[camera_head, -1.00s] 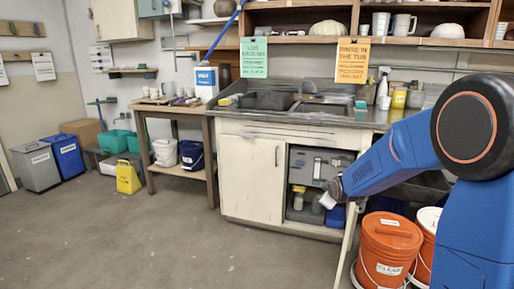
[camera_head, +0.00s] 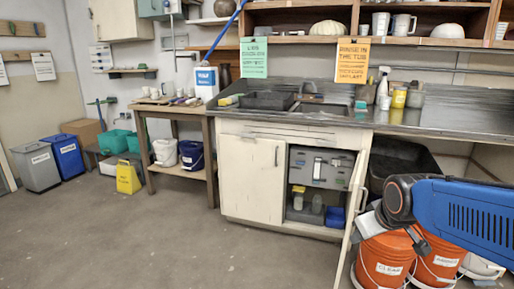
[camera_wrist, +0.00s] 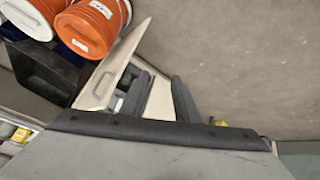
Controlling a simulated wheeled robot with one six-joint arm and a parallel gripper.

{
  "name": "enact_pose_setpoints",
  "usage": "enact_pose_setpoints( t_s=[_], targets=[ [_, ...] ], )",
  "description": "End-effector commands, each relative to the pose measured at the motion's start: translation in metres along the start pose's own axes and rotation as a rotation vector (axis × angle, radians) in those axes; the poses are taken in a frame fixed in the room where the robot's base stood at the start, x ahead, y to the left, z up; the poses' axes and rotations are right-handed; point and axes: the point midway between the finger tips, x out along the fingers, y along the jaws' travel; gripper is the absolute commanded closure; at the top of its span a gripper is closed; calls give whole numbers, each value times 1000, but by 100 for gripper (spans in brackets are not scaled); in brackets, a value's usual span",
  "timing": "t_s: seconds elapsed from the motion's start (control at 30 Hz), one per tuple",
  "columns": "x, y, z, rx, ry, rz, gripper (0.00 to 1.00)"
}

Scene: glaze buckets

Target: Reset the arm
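My blue arm reaches in from the right edge in the camera_head view, its dark wrist joint in front of the orange buckets. My gripper shows only partly there, as a grey piece beside the wrist joint. In the camera_wrist view my gripper (camera_wrist: 158,75) has two dark fingers standing apart, with nothing held between them. The orange "CLEAR" bucket (camera_head: 386,262) stands on the floor below the wrist joint, and a second orange bucket (camera_head: 436,262) stands to its right.
An open cabinet door (camera_head: 351,215) stands close to the left of the buckets. The sink counter (camera_head: 440,122) runs behind my arm, with a black tub (camera_head: 400,160) below it. The floor (camera_head: 190,245) at front left is clear.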

Motion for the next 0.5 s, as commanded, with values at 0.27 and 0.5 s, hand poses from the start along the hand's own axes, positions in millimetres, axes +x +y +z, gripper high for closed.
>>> enact_pose_setpoints(
  t_s=[0.27, 0.5],
  targets=[
    [-50, -24, 84, 160, -93, -21, 71],
    [-74, -40, 137, 261, -158, -28, 71]
  ],
)
